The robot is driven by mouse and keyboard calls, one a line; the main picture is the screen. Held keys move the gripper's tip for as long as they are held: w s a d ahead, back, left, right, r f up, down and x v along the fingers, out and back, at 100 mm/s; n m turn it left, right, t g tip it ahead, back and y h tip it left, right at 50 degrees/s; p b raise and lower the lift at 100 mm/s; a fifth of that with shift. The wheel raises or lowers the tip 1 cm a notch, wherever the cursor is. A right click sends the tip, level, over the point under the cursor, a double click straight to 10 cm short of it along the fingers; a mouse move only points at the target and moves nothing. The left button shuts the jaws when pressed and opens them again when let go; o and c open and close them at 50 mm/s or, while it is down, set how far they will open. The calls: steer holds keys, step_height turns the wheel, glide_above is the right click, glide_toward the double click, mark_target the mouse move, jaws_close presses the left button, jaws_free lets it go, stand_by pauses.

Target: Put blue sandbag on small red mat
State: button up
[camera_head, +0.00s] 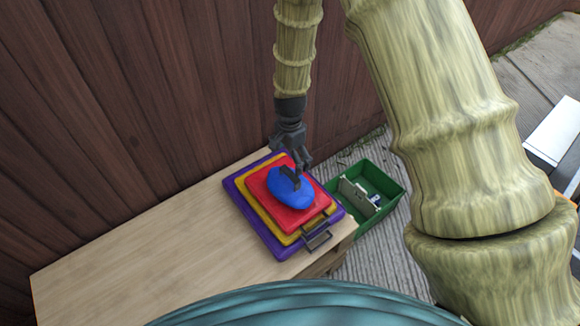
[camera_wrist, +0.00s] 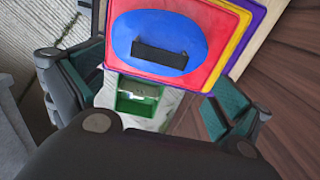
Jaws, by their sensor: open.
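A blue sandbag (camera_head: 291,190) with a dark handle lies on the small red mat (camera_head: 297,215), which is the top of a stack. The sandbag also shows in the wrist view (camera_wrist: 160,30), lying inside the edges of the red mat (camera_wrist: 212,75). My gripper (camera_head: 298,168) is above the far side of the sandbag in the head view. In the wrist view its two fingers (camera_wrist: 150,95) are spread wide with nothing between them. The sandbag's handle is clear of the fingers there.
The red mat lies on a yellow mat (camera_head: 284,239) and a purple mat (camera_head: 264,240) at the right end of a wooden table (camera_head: 150,255). A green bin (camera_head: 385,180) stands beyond the table's right end. A plank wall rises behind. The table's left part is clear.

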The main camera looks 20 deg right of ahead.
step_height(320, 180, up, 4)
steer(key=shift+f, duration=0.15)
steer(key=shift+f, duration=0.1)
stand_by(0.5)
